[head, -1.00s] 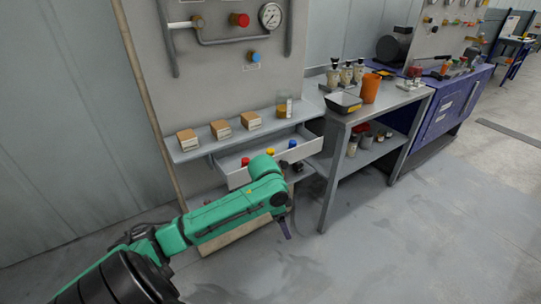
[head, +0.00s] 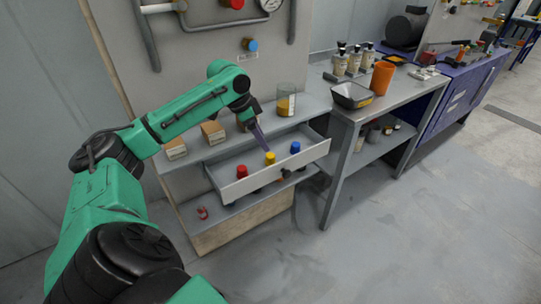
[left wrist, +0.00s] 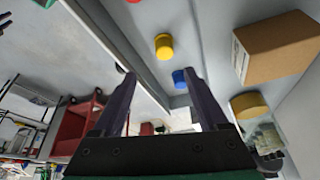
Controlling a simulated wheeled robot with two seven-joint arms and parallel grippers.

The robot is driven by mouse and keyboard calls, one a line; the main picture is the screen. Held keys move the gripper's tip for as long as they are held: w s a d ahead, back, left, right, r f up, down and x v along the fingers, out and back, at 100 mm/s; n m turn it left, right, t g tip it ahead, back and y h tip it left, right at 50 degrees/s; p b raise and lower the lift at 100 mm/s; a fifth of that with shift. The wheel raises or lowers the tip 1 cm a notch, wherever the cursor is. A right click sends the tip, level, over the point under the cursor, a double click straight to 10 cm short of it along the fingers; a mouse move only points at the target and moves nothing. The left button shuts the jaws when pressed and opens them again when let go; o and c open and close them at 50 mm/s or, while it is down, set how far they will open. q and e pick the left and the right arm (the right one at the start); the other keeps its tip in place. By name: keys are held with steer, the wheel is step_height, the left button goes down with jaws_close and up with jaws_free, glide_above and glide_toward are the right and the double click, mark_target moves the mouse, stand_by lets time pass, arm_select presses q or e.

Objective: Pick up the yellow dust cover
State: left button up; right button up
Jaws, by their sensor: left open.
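The yellow dust cover (head: 270,158) stands in the open drawer (head: 238,187), between the red cover (head: 242,171) and the blue cover (head: 295,147). My left gripper (head: 265,146) points down over the drawer, its fingertips close behind and above the yellow cover in the head view. In the left wrist view the yellow cover (left wrist: 164,46) lies beyond the tips of the open, empty fingers (left wrist: 158,78). The blue cover (left wrist: 180,80) shows partly behind one finger there. I cannot tell the exact gap to the yellow cover. My right gripper is not in view.
A grey workbench (head: 372,110) stands close on the right. The floor in front is clear.

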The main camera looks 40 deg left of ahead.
mark_target(271, 155)
arm_select(q)
steer(key=x, duration=0.4)
steer(key=shift+w+a, duration=0.15)
steer(key=shift+a, duration=0.1)
steer(key=p+x, duration=0.1)
steer(key=x, duration=0.4)
steer(key=shift+a+f, duration=0.1)
steer(key=shift+f, duration=0.1)
steer(key=shift+w+f, duration=0.15)
steer(key=shift+f, duration=0.05)
steer(key=shift+c, duration=0.9)
steer(key=c, duration=1)
jaws_close()
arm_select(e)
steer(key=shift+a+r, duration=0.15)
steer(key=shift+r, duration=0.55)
